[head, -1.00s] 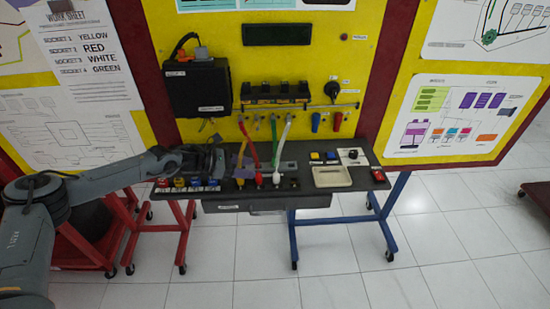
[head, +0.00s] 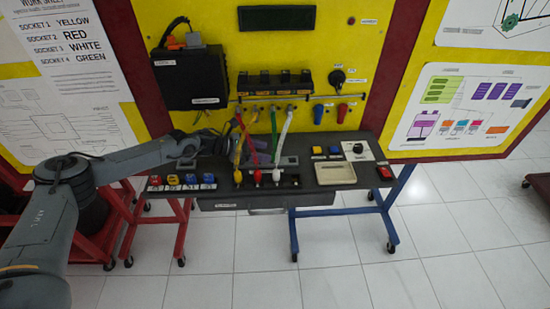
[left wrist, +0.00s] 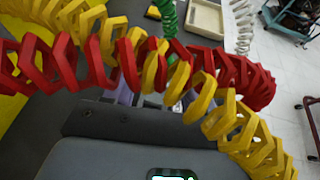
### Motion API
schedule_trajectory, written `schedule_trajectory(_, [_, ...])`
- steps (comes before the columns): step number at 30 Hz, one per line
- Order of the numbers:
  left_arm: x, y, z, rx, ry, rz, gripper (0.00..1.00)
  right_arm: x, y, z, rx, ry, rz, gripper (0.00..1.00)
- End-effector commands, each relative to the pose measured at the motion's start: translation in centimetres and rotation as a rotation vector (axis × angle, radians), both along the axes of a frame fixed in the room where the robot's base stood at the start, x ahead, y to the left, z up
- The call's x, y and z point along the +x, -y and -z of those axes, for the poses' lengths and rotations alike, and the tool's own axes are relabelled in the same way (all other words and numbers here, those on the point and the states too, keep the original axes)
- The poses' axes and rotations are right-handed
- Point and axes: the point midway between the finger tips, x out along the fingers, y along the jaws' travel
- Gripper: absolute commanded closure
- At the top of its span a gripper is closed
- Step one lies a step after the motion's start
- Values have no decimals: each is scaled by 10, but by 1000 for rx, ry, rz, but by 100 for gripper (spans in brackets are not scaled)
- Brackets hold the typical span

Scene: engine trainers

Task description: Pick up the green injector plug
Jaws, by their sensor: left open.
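The green coiled cable (head: 274,128) hangs from the yellow panel to the console, between the red and white cables. I cannot clearly make out its plug end. The green coil also shows at the top of the left wrist view (left wrist: 167,14). My left gripper (head: 232,138) is beside the yellow and red cables, above the console's back left part. It is open. In the left wrist view its purple-grey fingers (left wrist: 150,98) are partly hidden behind red coils (left wrist: 55,62) and yellow coils (left wrist: 235,120). A small green patch shows near the right finger. My right gripper is out of view.
Yellow, red and white plugs (head: 276,175) stand on the dark console (head: 315,184). Several coloured buttons (head: 190,179) are at its left, and a cream tray (head: 335,172) is at its right. A black box (head: 190,78) hangs above my left arm.

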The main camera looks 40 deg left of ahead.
Motion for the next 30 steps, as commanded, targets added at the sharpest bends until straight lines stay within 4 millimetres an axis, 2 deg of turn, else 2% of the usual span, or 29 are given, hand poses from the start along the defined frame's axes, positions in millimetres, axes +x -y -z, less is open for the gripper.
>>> schedule_trajectory(12, [27, 32, 17, -1, -1, 1, 44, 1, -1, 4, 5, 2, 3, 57])
schedule_trajectory(23, [33, 36, 19, -1, -1, 0, 44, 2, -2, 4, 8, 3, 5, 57])
schedule_trajectory(25, [33, 36, 19, -1, -1, 0, 50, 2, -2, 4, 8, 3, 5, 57])
schedule_trajectory(30, [33, 36, 19, -1, -1, 0, 76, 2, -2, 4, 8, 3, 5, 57])
